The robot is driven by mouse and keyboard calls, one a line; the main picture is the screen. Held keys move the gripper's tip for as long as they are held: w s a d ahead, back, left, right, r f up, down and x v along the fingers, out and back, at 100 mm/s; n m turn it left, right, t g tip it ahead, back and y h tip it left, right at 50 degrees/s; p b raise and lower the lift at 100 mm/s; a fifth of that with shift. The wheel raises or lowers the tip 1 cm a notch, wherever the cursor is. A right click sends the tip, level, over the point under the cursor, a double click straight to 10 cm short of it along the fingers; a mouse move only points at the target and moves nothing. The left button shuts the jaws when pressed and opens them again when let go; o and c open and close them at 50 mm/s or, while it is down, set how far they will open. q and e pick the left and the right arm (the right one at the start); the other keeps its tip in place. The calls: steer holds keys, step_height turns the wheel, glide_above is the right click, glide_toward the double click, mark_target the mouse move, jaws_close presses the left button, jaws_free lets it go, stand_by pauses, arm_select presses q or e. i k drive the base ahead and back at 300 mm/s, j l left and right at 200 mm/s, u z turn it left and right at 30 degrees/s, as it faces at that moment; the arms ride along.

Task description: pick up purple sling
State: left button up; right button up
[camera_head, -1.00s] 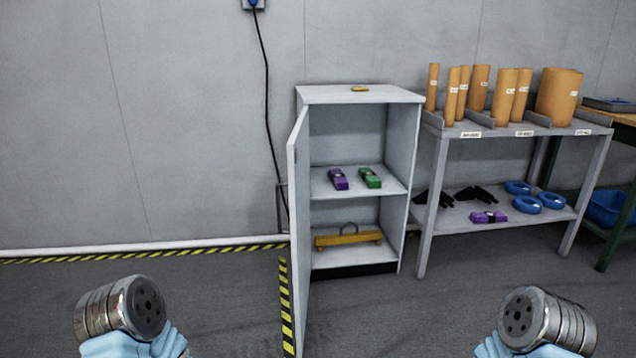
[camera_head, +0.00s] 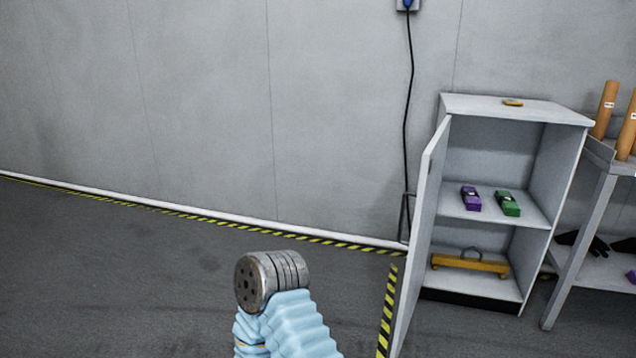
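A folded purple sling (camera_head: 470,198) lies on the middle shelf of the open grey cabinet (camera_head: 521,107), to the left of a folded green sling (camera_head: 507,204). Another purple item, cut off by the right edge, shows on the lower shelf of the rack (camera_head: 632,276). A metal joint and light blue sleeve of one of my arms show at the lower middle, well to the left of the cabinet and apart from it. Neither of my grippers is in view.
The cabinet door (camera_head: 424,235) stands open toward me on the cabinet's left. A yellow lifting bar (camera_head: 470,264) lies on the bottom shelf. A rack with cardboard tubes (camera_head: 606,109) and black gloves (camera_head: 592,244) stands at right. The floor at left is clear.

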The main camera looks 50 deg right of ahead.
mark_target(470, 197)
steer(key=k+l+u, duration=0.25)
steer(key=l, duration=0.4)
steer(key=k+l+u, duration=0.3)
steer(key=l, duration=0.3)
steer(key=k+l+u, duration=0.25)
steer(key=l, duration=0.3)
steer(key=k+l+u, duration=0.3)
steer(key=k+l, duration=0.1)
steer(key=l, duration=0.1)
